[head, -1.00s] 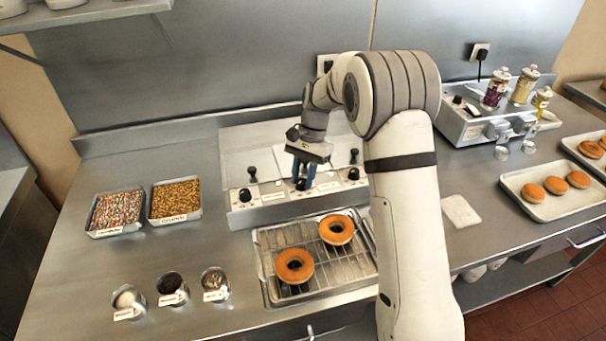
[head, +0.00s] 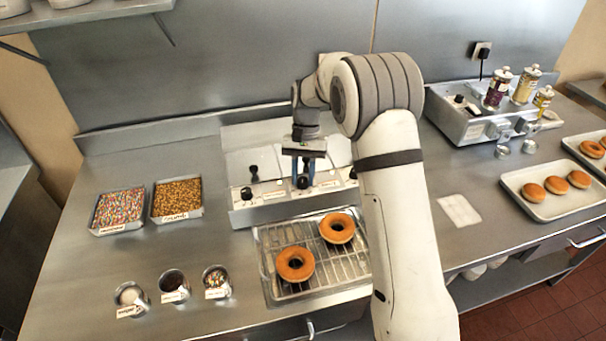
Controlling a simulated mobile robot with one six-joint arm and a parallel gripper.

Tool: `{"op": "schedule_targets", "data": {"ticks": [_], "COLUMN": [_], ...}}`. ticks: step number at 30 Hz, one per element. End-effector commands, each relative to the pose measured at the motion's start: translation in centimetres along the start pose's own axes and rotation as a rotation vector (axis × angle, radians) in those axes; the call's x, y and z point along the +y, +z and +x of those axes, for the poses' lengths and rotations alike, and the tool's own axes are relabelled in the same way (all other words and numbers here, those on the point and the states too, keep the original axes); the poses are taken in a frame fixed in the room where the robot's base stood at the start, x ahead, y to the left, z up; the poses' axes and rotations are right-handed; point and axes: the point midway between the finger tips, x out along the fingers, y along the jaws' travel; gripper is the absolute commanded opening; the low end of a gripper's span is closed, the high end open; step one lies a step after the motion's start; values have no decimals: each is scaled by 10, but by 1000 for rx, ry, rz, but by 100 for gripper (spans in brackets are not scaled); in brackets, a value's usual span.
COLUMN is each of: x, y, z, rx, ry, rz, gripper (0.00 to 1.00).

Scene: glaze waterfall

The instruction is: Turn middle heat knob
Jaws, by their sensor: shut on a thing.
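The glaze unit (head: 240,210) stands at the middle of the counter, with dark knobs along its front panel. The left knob (head: 246,193) is clear of my gripper. The middle heat knob (head: 303,182) shows as a dark round spot between the blue fingers of my gripper (head: 303,178). My gripper points down at the front panel and is shut on the middle knob. The right knob is mostly hidden by my arm. A black lever (head: 254,173) stands up on the left part of the unit.
A wire rack tray (head: 262,262) with two doughnuts (head: 295,264) sits just in front of the unit. Trays of sprinkles (head: 118,209) and crumbs (head: 177,198) lie to the left. Small topping cups (head: 173,286) stand at front left. A dispenser (head: 465,122) with jars is at right.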

Motion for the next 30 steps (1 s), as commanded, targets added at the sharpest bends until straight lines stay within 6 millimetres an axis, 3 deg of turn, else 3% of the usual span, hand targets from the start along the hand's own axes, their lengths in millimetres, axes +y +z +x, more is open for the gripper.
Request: {"op": "schedule_targets", "data": {"ticks": [5,6,13,23,30], "x": [-2,-2,-1,-1,-1], "y": [0,0,0,0,-2], "z": [-2,-2,-1,-7,-46], "rx": [4,4,2,2,5], "ry": [-4,-4,-2,-2,-3], "rz": [-1,-1,0,1,1], "gripper": [6,31,50,50,50]}}
